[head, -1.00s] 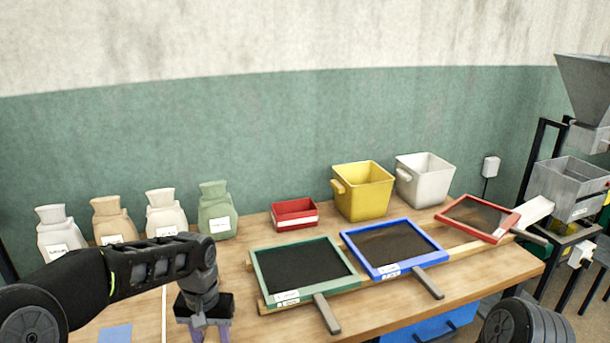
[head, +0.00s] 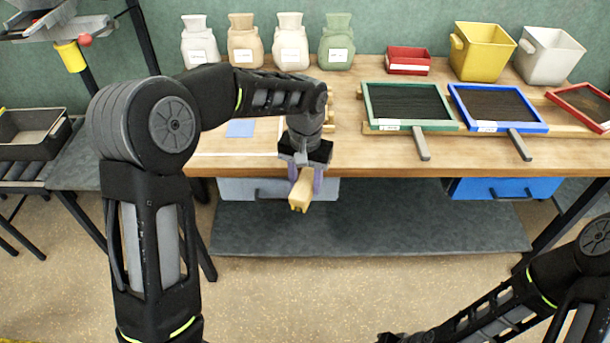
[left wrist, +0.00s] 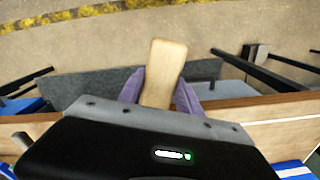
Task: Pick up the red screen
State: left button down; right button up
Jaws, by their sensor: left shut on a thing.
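The red screen (head: 585,103), a red-framed dark mesh, lies at the far right of the table in the head view, cut off by the picture's edge. My left gripper (head: 304,184) is far to its left, over the table's front edge. Its purple fingers are shut on a light wooden piece (head: 299,198), which sticks out past the fingertips. The wooden piece also shows between the fingers in the left wrist view (left wrist: 164,72). My right arm enters at the lower right; its gripper (head: 393,338) is mostly cut off at the bottom edge.
A green screen (head: 408,102) and a blue screen (head: 498,104) lie left of the red one. Behind stand several sacks (head: 291,42), a red box (head: 408,60), a yellow bin (head: 481,52) and a white bin (head: 549,55). A blue drawer (head: 505,188) is below.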

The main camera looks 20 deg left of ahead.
pick_arm(q)
jog(key=s+f, duration=0.5)
jog(key=f, duration=0.8)
jog(key=shift+s+a+f, duration=0.15)
jog(key=shift+s+f, duration=0.05)
